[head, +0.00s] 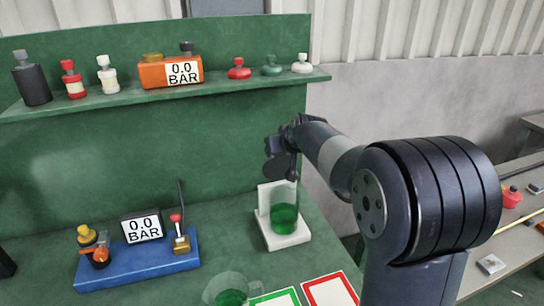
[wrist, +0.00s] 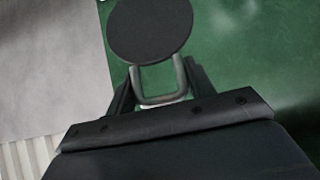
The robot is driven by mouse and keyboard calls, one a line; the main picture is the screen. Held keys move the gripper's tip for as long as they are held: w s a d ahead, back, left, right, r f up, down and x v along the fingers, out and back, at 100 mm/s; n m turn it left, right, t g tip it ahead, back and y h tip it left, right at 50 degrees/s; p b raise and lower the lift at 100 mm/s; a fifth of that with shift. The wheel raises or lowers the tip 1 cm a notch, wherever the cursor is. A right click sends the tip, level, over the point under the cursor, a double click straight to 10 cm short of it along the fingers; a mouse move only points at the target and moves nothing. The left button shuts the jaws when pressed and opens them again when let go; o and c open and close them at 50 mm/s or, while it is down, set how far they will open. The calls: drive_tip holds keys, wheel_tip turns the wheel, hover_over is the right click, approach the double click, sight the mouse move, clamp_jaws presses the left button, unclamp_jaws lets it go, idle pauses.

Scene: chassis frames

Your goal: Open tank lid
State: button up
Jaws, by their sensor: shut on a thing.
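The clear tank (head: 285,213) with green liquid in its lower part stands on a white base (head: 287,240) at the right of the green bench. A black round lid (head: 276,168) shows tilted by the tank's top. Whether it touches the tank is unclear. My gripper (head: 286,143) is above the tank. In the wrist view the lid (wrist: 150,30) shows its flat face, with a metal loop handle (wrist: 158,98) reaching back from it. My gripper (wrist: 157,92) is shut on this handle. The tank is not visible in the wrist view.
A blue base (head: 140,262) with a gauge (head: 142,228) and valves stands left. A glass beaker (head: 230,290) with green liquid and green-framed (head: 276,300) and red-framed (head: 330,290) cards are in front. A shelf (head: 150,92) with several bottles and an orange gauge (head: 170,73) runs behind.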

drive_tip(key=p, duration=0.1)
drive_tip(key=w, duration=0.1)
drive_tip(key=p, duration=0.1)
drive_tip(key=shift+w+a+r+g+p, duration=0.25)
drive_tip(key=shift+r+g+p, duration=0.05)
drive_tip(key=shift+w+f+g+p, duration=0.2)
drive_tip(key=shift+w+g+p, duration=0.2)
drive_tip(key=shift+p, duration=0.45)
drive_tip(key=shift+f, duration=0.1)
drive_tip(key=o, duration=1.4)
drive_tip(key=shift+w, duration=0.1)
drive_tip(key=shift+c, duration=0.2)
drive_tip(key=b+v, duration=0.2)
drive_tip(key=v, duration=0.8)
drive_tip(key=shift+s+r, duration=0.25)
drive_tip(key=shift+r, duration=0.1)
drive_tip(key=shift+c, duration=0.3)
